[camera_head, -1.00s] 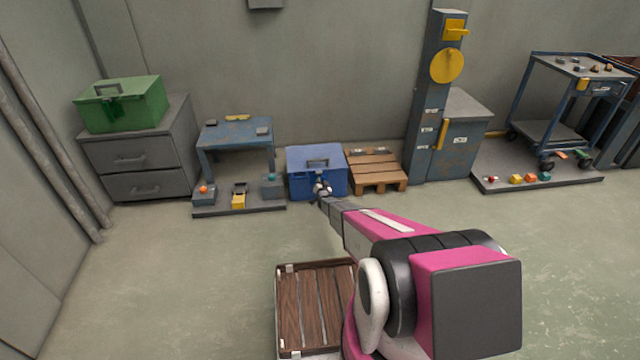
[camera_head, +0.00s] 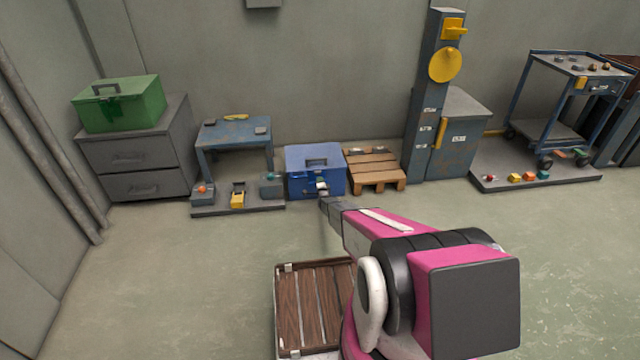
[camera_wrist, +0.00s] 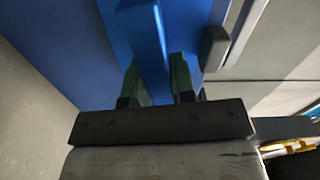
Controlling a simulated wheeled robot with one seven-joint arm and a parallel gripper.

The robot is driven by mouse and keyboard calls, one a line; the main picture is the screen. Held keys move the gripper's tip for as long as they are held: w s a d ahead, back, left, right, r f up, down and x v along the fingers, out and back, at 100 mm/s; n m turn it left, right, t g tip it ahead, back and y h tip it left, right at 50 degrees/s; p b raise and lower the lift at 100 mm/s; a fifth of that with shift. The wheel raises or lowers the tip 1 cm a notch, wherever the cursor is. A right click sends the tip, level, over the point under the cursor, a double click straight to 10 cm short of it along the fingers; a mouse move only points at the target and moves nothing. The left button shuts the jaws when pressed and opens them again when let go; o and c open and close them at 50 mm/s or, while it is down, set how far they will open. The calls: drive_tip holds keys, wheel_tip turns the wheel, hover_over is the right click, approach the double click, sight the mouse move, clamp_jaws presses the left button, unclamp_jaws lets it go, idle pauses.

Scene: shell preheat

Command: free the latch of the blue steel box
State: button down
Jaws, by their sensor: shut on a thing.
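The blue steel box (camera_head: 300,180) stands on the floor against the back wall, its lid down and a dark handle on top. In the wrist view its blue face (camera_wrist: 60,40) fills the upper left. A blue latch (camera_wrist: 150,35) stands out from that face. My gripper (camera_wrist: 157,82) has its green fingers on either side of the latch and is shut on it. In the head view my gripper (camera_head: 322,187) is at the box's front, small and partly hidden by the wrist.
A wooden pallet (camera_head: 375,168) stands close to the box's right. A blue table (camera_head: 235,133) on a grey base is to its left. A tall post (camera_head: 432,100) with yellow parts stands further right. The floor in front of the box is mostly open.

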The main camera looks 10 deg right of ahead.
drive_tip(key=shift+s+f+m, duration=0.1)
drive_tip(key=shift+f+m, duration=0.05)
drive_tip(key=shift+m, duration=0.65)
drive_tip(key=c, duration=1)
unclamp_jaws()
drive_tip(key=shift+o, duration=0.2)
drive_tip(key=s, duration=1)
drive_tip(key=shift+s, duration=0.4)
